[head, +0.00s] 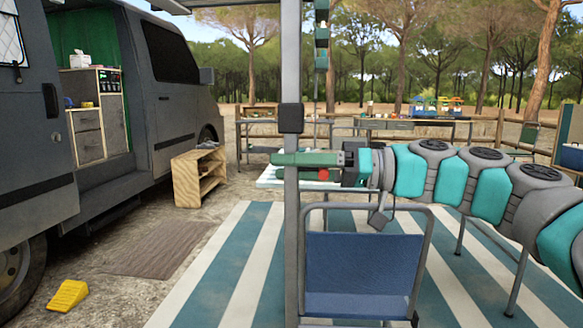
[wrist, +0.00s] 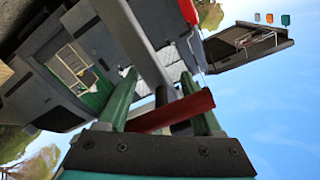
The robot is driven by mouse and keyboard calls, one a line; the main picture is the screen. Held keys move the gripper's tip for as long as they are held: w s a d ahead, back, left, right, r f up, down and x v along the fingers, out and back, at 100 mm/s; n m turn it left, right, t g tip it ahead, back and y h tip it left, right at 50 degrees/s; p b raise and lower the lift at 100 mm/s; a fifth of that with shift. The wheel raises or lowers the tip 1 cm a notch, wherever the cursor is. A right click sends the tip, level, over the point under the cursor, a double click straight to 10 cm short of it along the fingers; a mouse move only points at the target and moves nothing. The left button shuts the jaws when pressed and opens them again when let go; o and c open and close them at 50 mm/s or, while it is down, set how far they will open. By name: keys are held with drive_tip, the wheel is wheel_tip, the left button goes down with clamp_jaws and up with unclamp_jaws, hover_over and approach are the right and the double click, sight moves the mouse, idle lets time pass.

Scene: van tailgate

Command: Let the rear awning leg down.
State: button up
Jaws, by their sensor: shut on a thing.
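A grey upright awning leg (head: 291,220) stands in the middle of the head view, with a dark collar (head: 291,118) on it. In the wrist view the grey leg (wrist: 146,45) runs up between my fingers. My gripper (head: 281,159) reaches from the right across the leg just below the collar. Its green fingers show in the wrist view (wrist: 160,95), with a red lever (wrist: 172,111) lying slantwise between them. A small red part of the lever (head: 323,175) shows under the fingers. My gripper is shut on the red lever; the exact contact is partly hidden.
A blue folding chair (head: 362,270) stands close below my arm. A striped mat (head: 245,250) covers the ground. The grey van (head: 110,110) is at left, with a wooden shelf (head: 199,178) and yellow wedge (head: 68,295) nearby. Tables (head: 400,130) stand behind.

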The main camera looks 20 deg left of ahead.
clamp_jaws()
wheel_tip(320, 180, down, 12)
drive_tip(key=b, duration=0.8)
drive_tip(key=o, duration=1.4)
unclamp_jaws()
drive_tip(key=shift+w+d, duration=0.1)
approach(293, 236)
drive_tip(key=a, duration=0.2)
drive_tip(key=shift+w+a+f, duration=0.3)
drive_tip(key=shift+a+f, duration=0.05)
